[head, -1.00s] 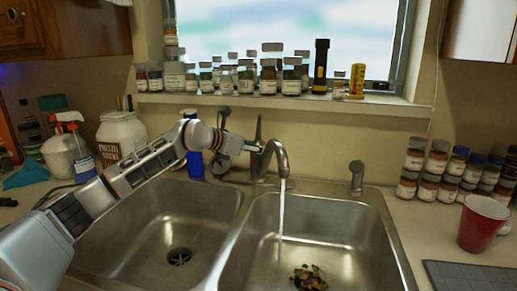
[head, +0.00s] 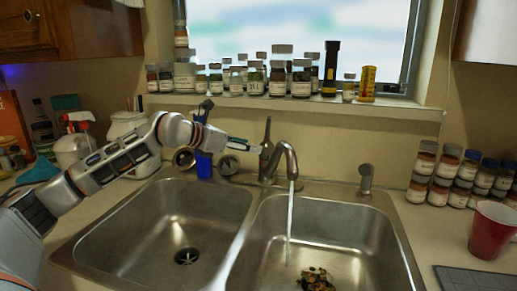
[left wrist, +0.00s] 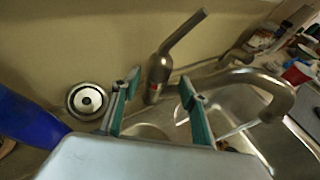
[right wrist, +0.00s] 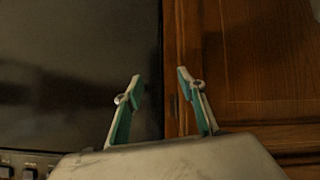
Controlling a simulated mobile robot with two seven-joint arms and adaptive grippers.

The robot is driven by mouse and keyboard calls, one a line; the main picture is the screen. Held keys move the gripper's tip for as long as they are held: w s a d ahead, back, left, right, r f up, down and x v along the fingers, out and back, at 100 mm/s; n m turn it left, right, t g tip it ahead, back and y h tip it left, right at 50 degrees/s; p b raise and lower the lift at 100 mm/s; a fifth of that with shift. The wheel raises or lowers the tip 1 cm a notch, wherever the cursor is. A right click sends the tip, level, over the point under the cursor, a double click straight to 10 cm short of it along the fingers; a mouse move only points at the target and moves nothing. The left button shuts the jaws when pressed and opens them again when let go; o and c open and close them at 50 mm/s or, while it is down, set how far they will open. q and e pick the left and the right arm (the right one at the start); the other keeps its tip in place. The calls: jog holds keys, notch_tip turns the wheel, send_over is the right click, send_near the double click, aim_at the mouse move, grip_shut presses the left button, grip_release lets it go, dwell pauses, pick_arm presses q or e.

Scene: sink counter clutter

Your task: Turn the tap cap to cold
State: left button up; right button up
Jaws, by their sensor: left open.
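The tap (head: 284,160) stands behind the divider of the double sink, and water runs from its spout into the right basin. Its cap (head: 265,165) has a dark lever pointing up. In the left wrist view the cap (left wrist: 156,72) shows a small red mark on its front, and the lever slants up right. My left gripper (head: 256,146) is open, just left of the cap. In the left wrist view its fingers (left wrist: 160,82) are apart, and the cap lies ahead between them; I cannot tell whether they touch it. My right gripper (right wrist: 157,80) is open and empty, facing a wooden cabinet.
A blue bottle (head: 204,165) stands behind the left basin, close to my left gripper. A small metal fitting (head: 366,178) rises right of the tap. Spice jars (head: 448,178) and a red cup (head: 492,230) stand on the right counter. The windowsill (head: 300,104) carries several jars.

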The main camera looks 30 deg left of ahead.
aim_at(267, 149)
pick_arm(q)
jog(key=shift+v, duration=1.45)
jog(key=w+d+f, duration=0.1)
jog(key=w, duration=0.2)
jog(key=w+d+f+m+h, duration=0.1)
jog(key=w, duration=0.2)
jog(key=w+d+f+h, duration=0.1)
jog(key=w+f, duration=0.1)
jog(key=w, duration=0.1)
jog(key=shift+w+d+f+m+g, duration=0.1)
jog(key=shift+w+d+m+g, duration=0.1)
jog(key=shift+d+m+g, duration=0.15)
jog(key=shift+w+d+f, duration=0.2)
jog(key=shift+w, duration=0.25)
